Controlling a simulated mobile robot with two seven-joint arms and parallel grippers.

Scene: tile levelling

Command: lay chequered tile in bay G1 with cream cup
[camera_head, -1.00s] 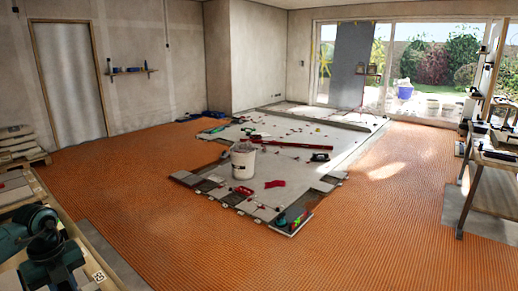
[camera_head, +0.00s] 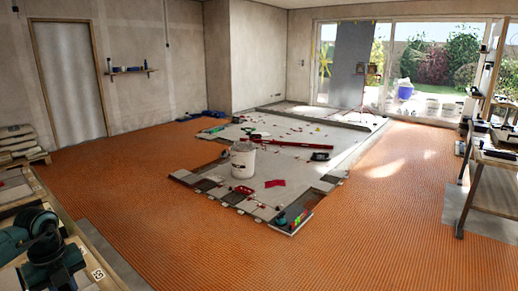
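The tiled floor patch has a pale grey surface (camera_head: 285,160) in the middle of the room. Light and dark square tiles line its near edge, with a dark tile (camera_head: 233,198) among them. I cannot make out which tile is the chequered one, which spot is bay G1, or any cream cup at this size. A white bucket (camera_head: 243,160) stands upright on the patch near its left side.
Red tools (camera_head: 275,183) and small coloured items (camera_head: 297,219) lie on the patch. A workbench (camera_head: 490,185) stands at right. Orange matting (camera_head: 390,225) around the patch is mostly clear.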

